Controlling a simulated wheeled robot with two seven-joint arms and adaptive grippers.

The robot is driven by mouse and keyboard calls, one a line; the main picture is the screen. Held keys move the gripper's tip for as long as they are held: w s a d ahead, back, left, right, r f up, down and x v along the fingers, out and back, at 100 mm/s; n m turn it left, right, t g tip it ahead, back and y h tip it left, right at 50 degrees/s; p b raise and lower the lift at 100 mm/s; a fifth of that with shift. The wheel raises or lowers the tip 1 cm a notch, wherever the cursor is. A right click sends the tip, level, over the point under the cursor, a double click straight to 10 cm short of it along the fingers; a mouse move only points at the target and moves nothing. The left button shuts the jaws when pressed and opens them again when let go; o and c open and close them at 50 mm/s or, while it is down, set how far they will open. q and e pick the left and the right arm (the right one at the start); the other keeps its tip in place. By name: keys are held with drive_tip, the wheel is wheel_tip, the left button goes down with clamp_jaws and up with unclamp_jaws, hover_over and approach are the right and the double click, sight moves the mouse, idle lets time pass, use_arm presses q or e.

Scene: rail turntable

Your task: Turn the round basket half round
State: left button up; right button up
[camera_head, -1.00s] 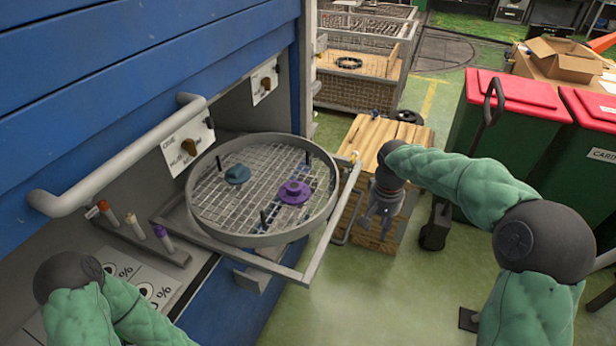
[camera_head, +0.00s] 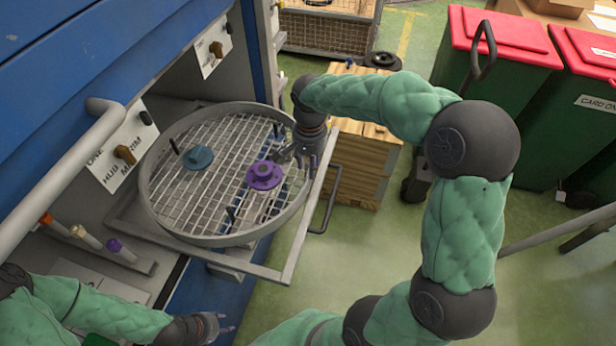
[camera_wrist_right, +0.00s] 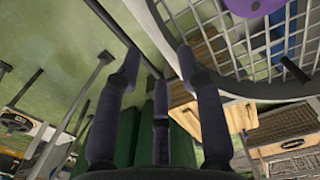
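The round basket (camera_head: 153,206) is a grey ring with a wire mesh floor, lying level on a frame that juts out from the blue machine. A purple flanged hub (camera_head: 264,175), a teal piece (camera_head: 198,157) and dark upright pegs are in it. My right gripper (camera_head: 284,157) is over the basket's right rim, near the purple hub. In the wrist view its fingers (camera_wrist_right: 158,62) are spread, with nothing visible between them; the rim (camera_wrist_right: 238,92) passes by the right finger. Contact cannot be told. My left gripper (camera_head: 230,327) is low at the bottom, fingers apart and empty, away from the basket.
The support frame (camera_head: 287,262) surrounds the basket's front. A grey bar (camera_head: 45,205) and a panel with knobs (camera_head: 122,155) are at left. A wooden crate (camera_head: 358,170) is behind right. Green bins with red lids (camera_head: 505,40) stand farther right.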

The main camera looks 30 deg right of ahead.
wheel_tip(320, 180, down, 6)
drive_tip(key=shift+r+b, duration=0.1)
drive_tip(key=shift+b, duration=0.75)
clamp_jaws()
